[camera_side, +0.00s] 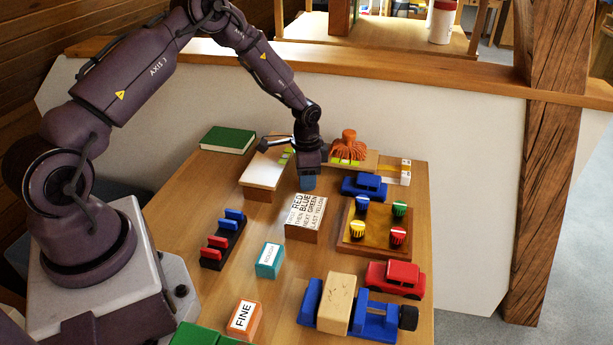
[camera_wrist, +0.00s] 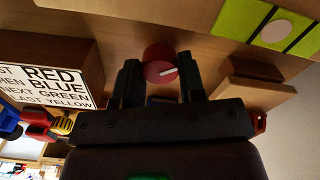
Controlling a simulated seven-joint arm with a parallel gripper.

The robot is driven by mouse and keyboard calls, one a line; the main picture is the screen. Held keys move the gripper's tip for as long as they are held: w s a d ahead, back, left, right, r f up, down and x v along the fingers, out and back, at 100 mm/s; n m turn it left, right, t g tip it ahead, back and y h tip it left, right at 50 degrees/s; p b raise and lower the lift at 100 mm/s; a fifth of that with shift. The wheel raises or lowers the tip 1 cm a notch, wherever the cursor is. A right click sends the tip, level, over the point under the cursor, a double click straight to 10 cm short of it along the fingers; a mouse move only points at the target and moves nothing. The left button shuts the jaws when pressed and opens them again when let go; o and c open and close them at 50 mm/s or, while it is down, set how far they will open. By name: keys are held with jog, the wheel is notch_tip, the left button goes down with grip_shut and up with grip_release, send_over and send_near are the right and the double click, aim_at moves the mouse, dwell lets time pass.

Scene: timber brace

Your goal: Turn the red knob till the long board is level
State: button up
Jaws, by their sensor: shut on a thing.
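The red knob (camera_wrist: 158,66) shows in the wrist view between my two fingers, its white pointer line aimed to the right. My gripper (camera_wrist: 159,80) is shut on it, one finger on each side. In the side view my gripper (camera_side: 308,180) points down at the back of the table, and the knob is hidden. A green level vial (camera_wrist: 274,31) on a wooden surface shows at the upper right of the wrist view. Its pale round bubble lies between two dark lines, seemingly nearer the left one. I cannot tell the long board's full extent or tilt.
A printed sign block (camera_side: 305,215) stands just in front of my gripper. An orange tasselled toy (camera_side: 349,146) and blue car (camera_side: 364,186) are to its right. A green book (camera_side: 228,139) lies back left.

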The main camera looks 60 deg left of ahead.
jog(key=shift+r+m, duration=0.1)
jog(key=shift+m, duration=0.9)
jog(key=o, duration=0.9)
jog(key=shift+o, duration=0.2)
notch_tip(320, 180, up, 13)
